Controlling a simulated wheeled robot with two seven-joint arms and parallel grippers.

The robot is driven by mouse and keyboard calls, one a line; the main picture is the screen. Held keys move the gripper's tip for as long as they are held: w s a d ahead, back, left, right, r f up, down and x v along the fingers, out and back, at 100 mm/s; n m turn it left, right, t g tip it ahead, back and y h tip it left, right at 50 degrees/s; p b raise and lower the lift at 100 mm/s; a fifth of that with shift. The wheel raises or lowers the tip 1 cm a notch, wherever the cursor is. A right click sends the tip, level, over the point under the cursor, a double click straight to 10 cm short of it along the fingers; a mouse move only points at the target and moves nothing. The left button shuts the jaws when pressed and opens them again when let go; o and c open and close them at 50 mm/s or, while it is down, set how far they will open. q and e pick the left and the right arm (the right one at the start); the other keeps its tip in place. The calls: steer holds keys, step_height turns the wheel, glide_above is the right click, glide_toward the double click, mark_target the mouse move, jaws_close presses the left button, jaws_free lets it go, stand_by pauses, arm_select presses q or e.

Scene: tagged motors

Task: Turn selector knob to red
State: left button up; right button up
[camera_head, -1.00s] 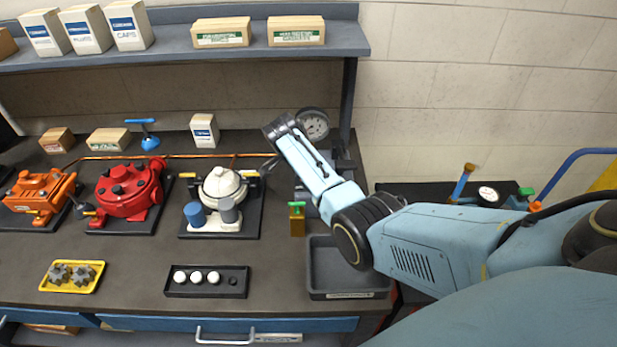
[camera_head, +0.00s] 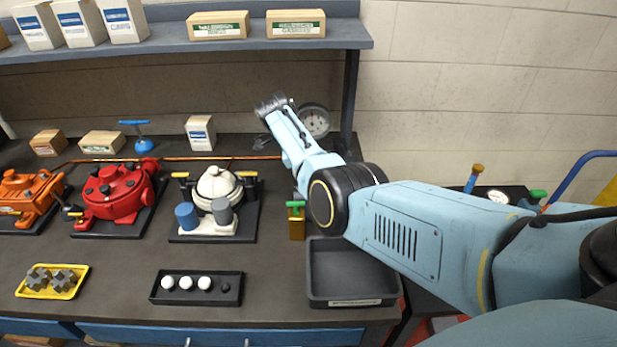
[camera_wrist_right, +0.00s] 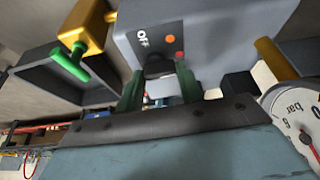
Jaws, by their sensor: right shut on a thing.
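The selector knob (camera_wrist_right: 158,66) is black and sits on the face of a grey box (camera_wrist_right: 215,30) in the right wrist view. An "OFF" label (camera_wrist_right: 144,39), an orange dot (camera_wrist_right: 173,38) and a redder dot (camera_wrist_right: 180,54) are beside it. I cannot tell which mark the knob points to. My right gripper (camera_wrist_right: 158,80) has its green fingers shut on the knob, one on each side. In the head view my right arm reaches across the bench's right end and hides the knob and most of the box. My left gripper is not in view.
A pressure gauge (camera_wrist_right: 295,115) is close on the right in the wrist view. A shelf (camera_head: 180,45) runs above.

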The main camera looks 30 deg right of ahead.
stand_by(0.5)
steer(key=o, duration=1)
steer(key=shift+r, duration=0.1)
steer(key=b+v, duration=0.1)
steer(key=v, duration=1.2)
steer(key=shift+w+r+b, duration=0.1)
steer(key=shift+w+b, duration=0.05)
steer(key=shift+b, duration=0.25)
